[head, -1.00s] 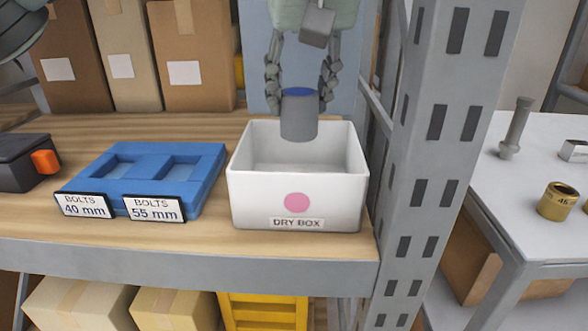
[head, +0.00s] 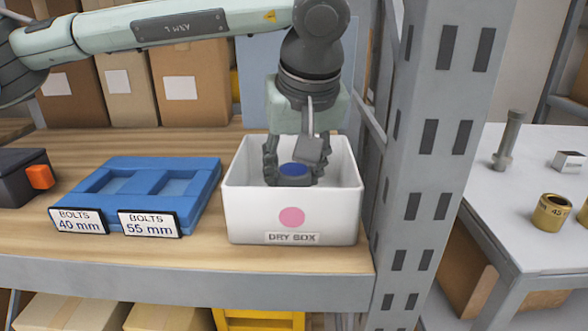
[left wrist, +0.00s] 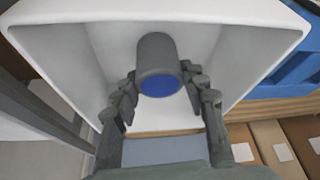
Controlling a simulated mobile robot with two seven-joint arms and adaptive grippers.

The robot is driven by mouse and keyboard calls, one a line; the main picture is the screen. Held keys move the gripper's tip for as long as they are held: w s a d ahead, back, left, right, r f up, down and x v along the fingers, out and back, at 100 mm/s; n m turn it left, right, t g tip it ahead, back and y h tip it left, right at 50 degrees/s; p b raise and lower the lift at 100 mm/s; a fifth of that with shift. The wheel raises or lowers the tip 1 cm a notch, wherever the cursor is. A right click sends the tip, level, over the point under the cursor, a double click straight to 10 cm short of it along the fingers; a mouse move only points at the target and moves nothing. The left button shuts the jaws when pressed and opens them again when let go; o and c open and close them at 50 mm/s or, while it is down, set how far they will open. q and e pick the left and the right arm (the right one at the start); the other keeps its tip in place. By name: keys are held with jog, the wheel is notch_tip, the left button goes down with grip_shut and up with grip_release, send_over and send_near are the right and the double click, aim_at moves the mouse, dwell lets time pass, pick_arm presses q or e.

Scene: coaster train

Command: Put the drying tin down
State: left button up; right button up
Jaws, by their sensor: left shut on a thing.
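The drying tin is a grey cylinder with a blue top (head: 294,170). It is inside the white dry box (head: 250,212), which has a pink dot and a DRY BOX label on its front. My left gripper (head: 292,172) reaches down into the box with its fingers shut around the tin. The tin (left wrist: 158,60) also shows between the fingers of the left gripper (left wrist: 160,88) in the left wrist view. The box's front wall hides the tin's lower part in the head view, so I cannot tell whether it touches the floor. My right gripper is not in view.
A blue bolt tray (head: 150,190) with 40 mm and 55 mm labels lies left of the box. A grey rack post (head: 425,180) stands close on the right. Cardboard boxes (head: 180,88) line the back. Bare shelf shows at the front.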

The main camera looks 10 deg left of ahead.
pick_arm(q)
jog(key=shift+f, duration=0.1)
jog(key=o, duration=1.2)
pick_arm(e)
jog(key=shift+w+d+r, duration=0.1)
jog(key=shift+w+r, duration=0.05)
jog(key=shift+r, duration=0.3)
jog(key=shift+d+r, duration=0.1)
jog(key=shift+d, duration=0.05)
pick_arm(q)
jog(key=shift+r, duration=0.35)
jog(key=v, duration=1.1)
jog(key=shift+s+r, duration=0.25)
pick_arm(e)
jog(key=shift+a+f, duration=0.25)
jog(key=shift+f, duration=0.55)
